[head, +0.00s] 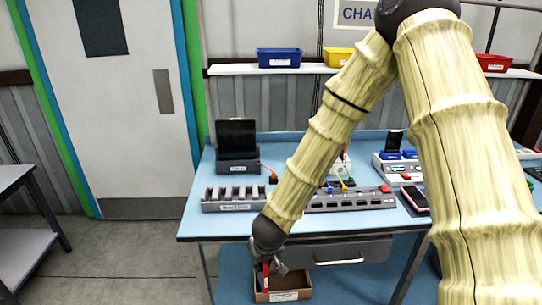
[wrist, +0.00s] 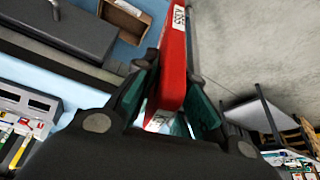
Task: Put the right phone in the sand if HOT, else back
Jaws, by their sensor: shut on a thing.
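My gripper (head: 268,262) hangs low in front of the blue bench, above a small open brown carton (head: 306,293) with a brown inside. It is shut on a slim red thing (head: 265,277), which looks like a phone seen nearly edge-on. In the wrist view my gripper (wrist: 172,98) has its fingers on both sides of the red thing (wrist: 172,65), which carries a white label; its screen is not seen. The carton (wrist: 124,20) also shows there, apart from the red thing. Another phone (head: 415,198) with a pinkish edge lies flat on the bench at right.
The bench (head: 222,228) carries a dark tablet on a stand (head: 237,140), a grey slotted rack (head: 233,198), a grey power strip (head: 350,201) and a dock (head: 398,168) at right. A drawer (head: 340,254) is under the bench. Bare floor lies at left.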

